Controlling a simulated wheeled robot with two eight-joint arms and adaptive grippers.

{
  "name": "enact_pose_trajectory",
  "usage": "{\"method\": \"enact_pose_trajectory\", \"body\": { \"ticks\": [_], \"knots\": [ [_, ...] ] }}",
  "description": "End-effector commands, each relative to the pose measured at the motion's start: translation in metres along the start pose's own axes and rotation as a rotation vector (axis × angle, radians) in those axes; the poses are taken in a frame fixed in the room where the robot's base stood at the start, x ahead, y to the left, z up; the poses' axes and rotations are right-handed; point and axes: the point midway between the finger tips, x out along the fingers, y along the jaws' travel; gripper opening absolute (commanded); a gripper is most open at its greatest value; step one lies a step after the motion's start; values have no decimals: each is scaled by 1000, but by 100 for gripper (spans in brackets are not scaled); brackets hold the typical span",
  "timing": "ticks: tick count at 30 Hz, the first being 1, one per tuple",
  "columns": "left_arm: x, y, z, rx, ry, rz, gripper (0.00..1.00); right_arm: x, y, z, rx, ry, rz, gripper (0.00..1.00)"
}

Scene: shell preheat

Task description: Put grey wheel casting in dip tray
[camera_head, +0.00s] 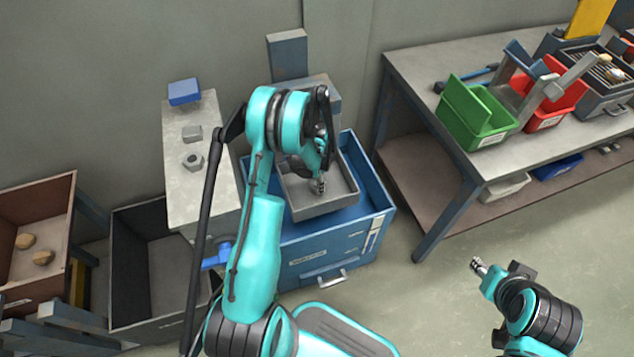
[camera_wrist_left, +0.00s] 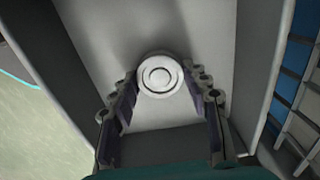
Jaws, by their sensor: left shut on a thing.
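The grey wheel casting (camera_wrist_left: 160,75) is a pale round disc with concentric rings, seen between the fingertips of my left gripper in the left wrist view. My left gripper (camera_head: 320,185) is shut on it and points down inside the grey dip tray (camera_head: 326,209). The tray's walls surround the casting in the wrist view; I cannot tell whether it touches the floor. In the head view the casting is hidden by the gripper and arm. My right gripper (camera_head: 479,266) is at the lower right, away from the tray; its finger opening is too small to judge.
The tray sits on a blue cabinet (camera_head: 304,258). A pale stand (camera_head: 200,155) at left holds a blue block, a grey block and a hex nut. A workbench (camera_head: 425,70) at right carries green (camera_head: 478,112) and red bins. Open boxes stand far left.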

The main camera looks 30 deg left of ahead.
Motion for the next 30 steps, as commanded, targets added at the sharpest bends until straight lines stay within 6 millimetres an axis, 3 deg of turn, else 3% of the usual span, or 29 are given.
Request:
{"method": "enact_pose_trajectory", "body": {
  "ticks": [3, 4, 6, 17, 20, 30],
  "knots": [
    [3, 0, 0, 0, 0, 0, 15, 0, 0, 0, 0, 0, 0, 40],
    [3, 0, 0, 0, 0, 0, 51, 0, 0, 0, 0, 0, 0, 40],
    [2, 0, 0, 0, 0, 0, 67, 0, 0, 0, 0, 0, 0, 40],
    [-1, 0, 0, 0, 0, 0, 67, 0, 0, 0, 0, 0, 0, 40],
    [-15, 0, 0, 0, 0, 0, 67, -6, 0, -4, 0, 0, 0, 40],
    [-90, 0, 0, 0, 0, 0, 67, -30, 0, -21, 0, 0, 0, 40]
  ]
}}
